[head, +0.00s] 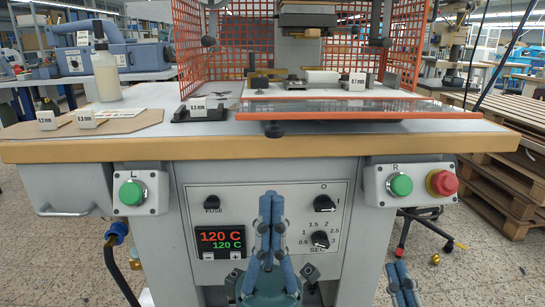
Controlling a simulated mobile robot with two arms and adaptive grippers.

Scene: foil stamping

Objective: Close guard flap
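The guard flap (345,106) is a clear panel with an orange front edge. It lies folded down, nearly flat, over the front of the press table, with a dark round knob (275,130) at its front left. The orange mesh guard (228,45) behind it is open at the front. My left gripper (271,194) points up in front of the control panel, below the table edge. Its blue fingers are together with nothing seen between them. My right gripper (397,265) is low at the lower right, below the R button box. Its fingers are also together and look empty.
The wooden table edge (250,149) overhangs both grippers. Button boxes L (138,193) and R (410,184) stick out below it. A white bottle (105,72) and labelled blocks stand on the left. Wooden pallets (510,175) are stacked at the right.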

